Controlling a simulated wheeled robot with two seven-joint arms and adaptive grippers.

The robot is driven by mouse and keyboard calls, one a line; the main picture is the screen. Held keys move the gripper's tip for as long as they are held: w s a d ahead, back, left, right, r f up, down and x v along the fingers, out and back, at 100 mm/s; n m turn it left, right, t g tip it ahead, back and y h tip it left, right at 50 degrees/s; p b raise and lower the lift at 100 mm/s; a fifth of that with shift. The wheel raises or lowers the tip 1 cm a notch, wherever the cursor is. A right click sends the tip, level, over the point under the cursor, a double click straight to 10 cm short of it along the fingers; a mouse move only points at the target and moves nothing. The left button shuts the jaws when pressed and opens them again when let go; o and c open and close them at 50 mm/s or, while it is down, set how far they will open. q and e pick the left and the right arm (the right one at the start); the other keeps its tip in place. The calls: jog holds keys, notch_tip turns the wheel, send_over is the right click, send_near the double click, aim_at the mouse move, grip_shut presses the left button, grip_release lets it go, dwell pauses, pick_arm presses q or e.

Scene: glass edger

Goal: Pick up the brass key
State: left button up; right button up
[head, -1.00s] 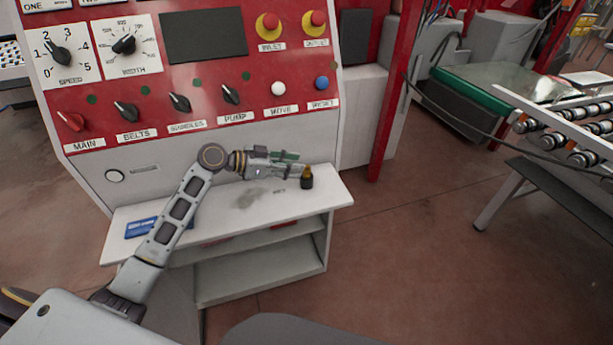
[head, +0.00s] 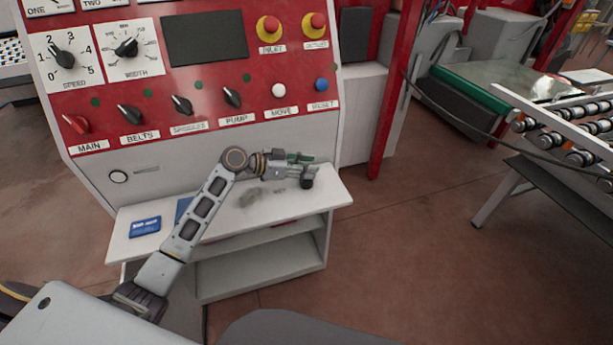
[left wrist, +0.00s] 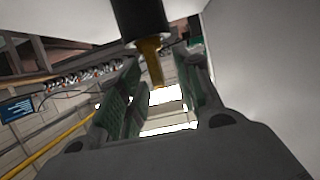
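The brass key (left wrist: 151,60) shows in the left wrist view as a brass piece on a black cylinder, its brass end between my fingers. In the head view only the black part (head: 307,183) shows clearly, on the right end of the white shelf (head: 331,195). My gripper hides most of the brass there. My left gripper (head: 299,164), with green finger pads, is at the key. In the left wrist view the gripper (left wrist: 158,85) is open, with gaps seen between the brass and the fingers. My right gripper is out of view.
The red and grey control panel (head: 200,145) with knobs and buttons rises right behind the shelf. A blue card (head: 145,227) lies on the shelf's left part; another blue item (head: 183,208) is partly behind my arm. A roller conveyor (head: 575,135) stands far right.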

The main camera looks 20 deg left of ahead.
pick_arm(q)
jog(key=shift+c, duration=0.4)
grip_shut()
jog(key=shift+r, duration=0.1)
jog(key=shift+r+b, duration=0.95)
jog(key=shift+r, duration=4)
